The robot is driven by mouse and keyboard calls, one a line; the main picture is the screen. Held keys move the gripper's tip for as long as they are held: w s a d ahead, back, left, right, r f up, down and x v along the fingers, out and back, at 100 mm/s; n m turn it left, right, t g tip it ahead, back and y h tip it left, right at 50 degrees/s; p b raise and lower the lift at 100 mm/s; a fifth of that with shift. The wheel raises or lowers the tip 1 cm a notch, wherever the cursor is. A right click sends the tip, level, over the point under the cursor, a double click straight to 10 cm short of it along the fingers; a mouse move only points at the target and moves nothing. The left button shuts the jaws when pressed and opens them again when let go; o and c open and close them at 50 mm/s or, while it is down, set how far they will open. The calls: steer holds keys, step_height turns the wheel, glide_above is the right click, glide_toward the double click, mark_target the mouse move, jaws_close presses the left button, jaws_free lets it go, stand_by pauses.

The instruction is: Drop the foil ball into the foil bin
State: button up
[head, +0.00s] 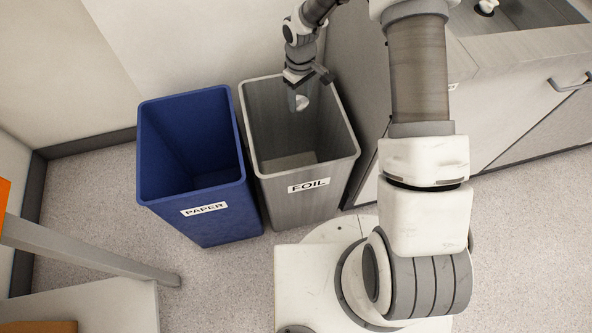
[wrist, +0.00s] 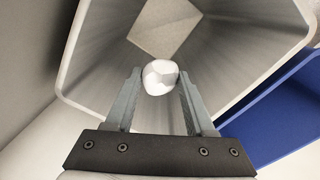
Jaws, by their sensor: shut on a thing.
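The foil ball (wrist: 160,77) is a small pale, roundish lump between the fingertips of my gripper (wrist: 158,85) in the wrist view. In the head view the ball (head: 302,102) shows below my gripper (head: 298,98). My gripper is shut on the ball and points down over the mouth of the foil bin. The foil bin (head: 310,205) is grey, open-topped and labelled FOIL. In the wrist view its rim (wrist: 68,62) surrounds the gripper, and its floor (wrist: 165,27) shows empty beyond the ball.
A blue bin (head: 205,225) labelled PAPER stands just left of the foil bin, and its edge also shows in the wrist view (wrist: 275,120). A wall is behind both bins. A grey cabinet (head: 520,115) with a sink is at the right. A table leg (head: 95,253) is at lower left.

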steer(key=shift+f+b, duration=0.65)
steer(key=shift+f, duration=0.8)
steer(key=o, duration=1.4)
steer(key=shift+r, duration=0.1)
step_height(320, 180, up, 17)
steer(key=p, duration=0.5)
steer(key=shift+r, duration=0.2)
